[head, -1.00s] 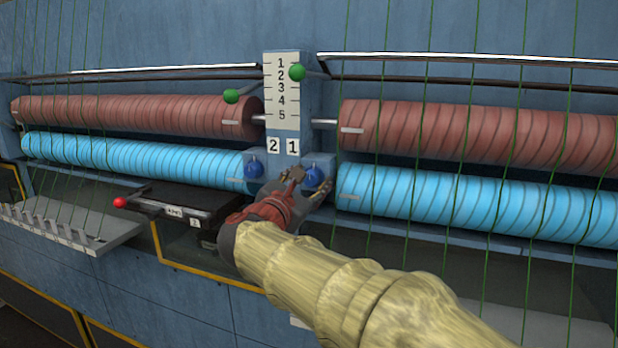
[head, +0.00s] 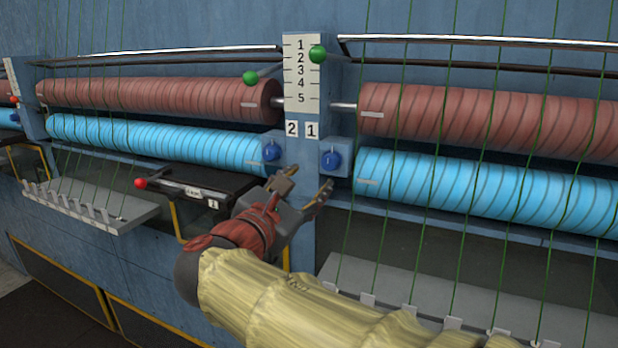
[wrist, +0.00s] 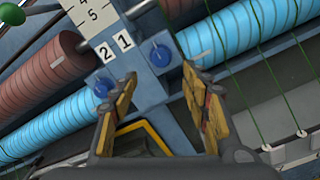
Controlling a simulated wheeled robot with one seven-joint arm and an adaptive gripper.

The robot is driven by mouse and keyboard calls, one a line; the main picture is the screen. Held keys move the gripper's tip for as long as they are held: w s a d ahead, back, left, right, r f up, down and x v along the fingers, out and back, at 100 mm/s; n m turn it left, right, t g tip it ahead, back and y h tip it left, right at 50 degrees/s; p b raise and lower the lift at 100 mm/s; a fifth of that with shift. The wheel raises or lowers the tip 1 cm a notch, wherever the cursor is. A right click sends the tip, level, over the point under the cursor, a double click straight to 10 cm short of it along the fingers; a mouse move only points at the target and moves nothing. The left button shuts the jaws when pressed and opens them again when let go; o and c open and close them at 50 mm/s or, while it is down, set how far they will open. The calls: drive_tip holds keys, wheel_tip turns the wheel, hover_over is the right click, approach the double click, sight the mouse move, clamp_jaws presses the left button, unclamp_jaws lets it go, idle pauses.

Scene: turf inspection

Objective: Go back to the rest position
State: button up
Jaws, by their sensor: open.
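My gripper (head: 302,190) is open and empty in the head view, in front of the blue post below the number plates 2 and 1. In the wrist view its two yellow-padded fingers (wrist: 163,108) stand wide apart with nothing between them. Two blue knobs sit on either side of the post: the left knob (head: 271,152) and the right knob (head: 331,160). In the wrist view the right knob (wrist: 160,55) shows beyond the gap between the fingers, and the left knob (wrist: 103,88) is close to the left finger in the picture. I see no contact with either.
Red rollers (head: 480,120) and blue rollers (head: 480,203) with green threads flank the post. Green-balled levers (head: 250,78) stick out above. A black drawer (head: 212,182) with a red-balled lever (head: 141,183) juts out left of my arm. Grey trays (head: 90,206) lie below the rollers.

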drive_tip(key=s+d+f+m+g+y, duration=0.1)
drive_tip(key=s+d+f+m+g, duration=0.15)
drive_tip(key=f, duration=0.45)
drive_tip(key=s+d+f+m+g+b, duration=0.1)
drive_tip(key=s+f+m+g, duration=0.15)
drive_tip(key=f, duration=0.45)
drive_tip(key=s+d+f+m+g+y, duration=0.1)
drive_tip(key=s+d+f+m+g, duration=0.2)
drive_tip(key=f, duration=0.4)
drive_tip(key=s+d+f+m+g+y+b, duration=0.25)
drive_tip(key=s+d+f+m, duration=0.25)
drive_tip(key=s+f+m, duration=0.35)
drive_tip(key=s+d+f+m+g+y+b, duration=0.2)
drive_tip(key=s+d+f+m+b, duration=0.25)
drive_tip(key=s+f+m, duration=0.35)
drive_tip(key=s+d+f+m+t+b, duration=0.1)
drive_tip(key=s+d+f+m+b, duration=0.1)
drive_tip(key=d, duration=0.5)
drive_tip(key=shift+s+d+f+b, duration=0.2)
drive_tip(key=shift+s+b, duration=0.25)
drive_tip(key=shift+b, duration=0.15)
